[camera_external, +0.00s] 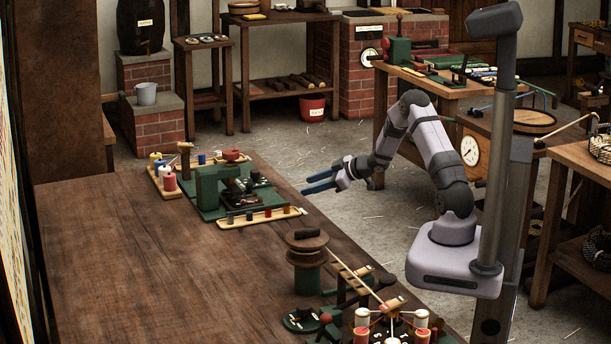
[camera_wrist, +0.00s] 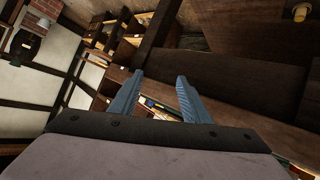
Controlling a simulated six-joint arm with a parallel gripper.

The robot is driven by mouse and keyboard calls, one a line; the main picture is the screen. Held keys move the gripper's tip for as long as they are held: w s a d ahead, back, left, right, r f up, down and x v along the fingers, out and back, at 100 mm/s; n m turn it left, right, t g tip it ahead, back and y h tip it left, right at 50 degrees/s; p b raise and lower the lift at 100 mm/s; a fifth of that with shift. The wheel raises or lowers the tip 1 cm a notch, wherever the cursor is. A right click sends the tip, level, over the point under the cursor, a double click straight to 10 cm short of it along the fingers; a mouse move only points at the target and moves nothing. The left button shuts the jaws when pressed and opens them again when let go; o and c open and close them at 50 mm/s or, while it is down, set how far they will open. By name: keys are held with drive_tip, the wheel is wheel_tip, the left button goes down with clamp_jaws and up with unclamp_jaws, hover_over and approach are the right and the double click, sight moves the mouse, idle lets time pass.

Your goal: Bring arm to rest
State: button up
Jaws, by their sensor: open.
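My gripper (camera_external: 318,181) is held out over the floor, just off the right edge of the wooden table, in the external view. Its two blue fingers are apart with nothing between them. In the wrist view my gripper (camera_wrist: 157,97) also shows open and empty, and the room appears tilted. The fingers touch nothing that I can see.
A green machine (camera_external: 210,190) and a tray of pegs (camera_external: 262,217) stand on the wooden table (camera_external: 130,255) left of my gripper. A rope-winding device (camera_external: 308,250) stands nearer the camera. A second bench (camera_external: 440,85) is behind my arm. The floor beneath my gripper looks clear.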

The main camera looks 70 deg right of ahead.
drive_tip(key=s+a+f+g+h, duration=0.1)
drive_tip(key=s+f+g, duration=0.2)
drive_tip(key=s+f, duration=0.25)
drive_tip(key=s+a+r+m+g+y+b, duration=0.15)
drive_tip(key=s+a+g, duration=0.35)
drive_tip(key=s+a, duration=0.9)
drive_tip(key=s+a+r+m+g+p, duration=0.15)
drive_tip(key=s+a+g, duration=0.35)
drive_tip(key=s+a, duration=0.85)
drive_tip(key=w+a+r+p, duration=0.1)
drive_tip(key=r+p, duration=0.7)
drive_tip(key=r, duration=0.1)
drive_tip(key=w+a+r+p, duration=0.2)
drive_tip(key=r+p, duration=0.7)
drive_tip(key=shift+w+r, duration=0.3)
drive_tip(key=shift+r, duration=0.05)
drive_tip(key=shift+o, duration=0.3)
